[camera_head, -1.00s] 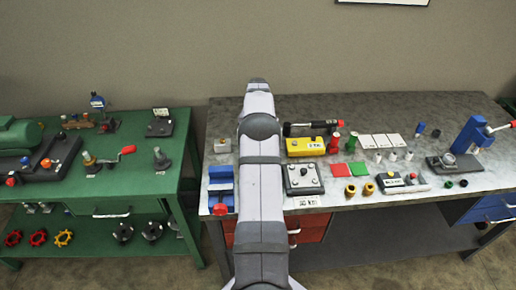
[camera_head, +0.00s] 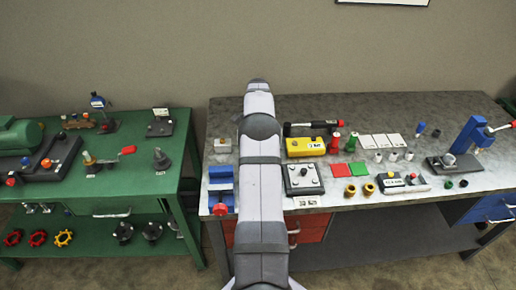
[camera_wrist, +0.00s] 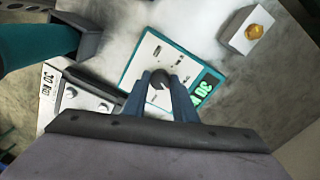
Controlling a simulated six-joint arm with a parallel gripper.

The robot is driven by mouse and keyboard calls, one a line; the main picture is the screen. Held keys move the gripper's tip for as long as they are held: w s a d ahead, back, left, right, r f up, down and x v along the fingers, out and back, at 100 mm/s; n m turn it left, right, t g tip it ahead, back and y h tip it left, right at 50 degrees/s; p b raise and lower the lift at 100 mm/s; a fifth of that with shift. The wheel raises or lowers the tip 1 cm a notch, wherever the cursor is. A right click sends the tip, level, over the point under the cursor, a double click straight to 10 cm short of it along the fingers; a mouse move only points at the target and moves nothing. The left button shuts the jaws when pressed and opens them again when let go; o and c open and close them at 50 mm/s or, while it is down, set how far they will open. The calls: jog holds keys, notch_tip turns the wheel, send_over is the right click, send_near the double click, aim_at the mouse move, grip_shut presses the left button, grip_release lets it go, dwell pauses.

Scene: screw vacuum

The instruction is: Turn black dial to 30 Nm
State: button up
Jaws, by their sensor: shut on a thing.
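In the wrist view, a dark round dial (camera_wrist: 160,78) stands on a pale panel with a teal edge (camera_wrist: 147,50). My gripper (camera_wrist: 161,88) has its two blue-grey fingers on either side of the dial, shut on it. The fingers hide part of the dial and of the panel. Beside the dial, the panel has a green lit display (camera_wrist: 203,90), upside down in this view; it seems to read 30, with a unit too small to be sure of. In the head view my own arm hides the dial, the panel and my gripper.
A grey box with knobs (camera_wrist: 85,98) and a label lies close to the panel. A pale box with a yellow button (camera_wrist: 253,31) is at upper right. A blue vise-like tool (camera_head: 221,185) stands left of my arm. Yellow box (camera_head: 304,147) and small parts crowd the metal bench (camera_head: 410,105).

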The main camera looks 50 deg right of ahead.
jog(key=shift+d+r, duration=0.15)
jog(key=shift+r, duration=0.05)
dwell(0.4)
jog(key=o, duration=1)
jog(key=shift+o, duration=0.2)
jog(key=shift+f, duration=0.1)
jog(key=shift+r+b, duration=1)
jog(key=shift+r, duration=2.7)
